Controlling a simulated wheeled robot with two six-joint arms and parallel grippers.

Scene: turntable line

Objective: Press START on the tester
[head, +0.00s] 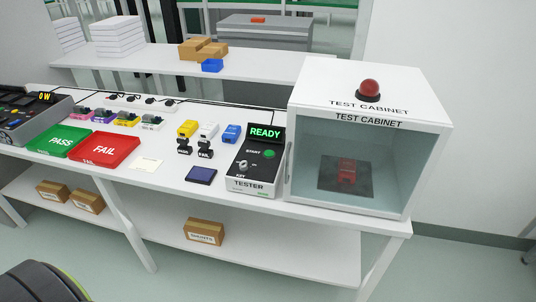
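The tester (252,168) is a dark box with a light front edge labelled TESTER, standing on the white bench just left of the test cabinet. Its screen (265,133) reads READY in green. The round green START button (269,154) is on its sloped top, uncovered. A key switch (242,165) sits lower left of the button. The test cabinet (431,112) has a red dome lamp (368,90) on top. Behind its clear front, a red item (346,171) rests on a dark plate. Neither of my grippers is in view.
Green PASS (62,141) and red FAIL (104,149) trays lie on the bench's left. A dark blue pad (201,175) lies left of the tester. Yellow, white and blue items stand behind. Cardboard boxes (204,231) sit on the lower shelf.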

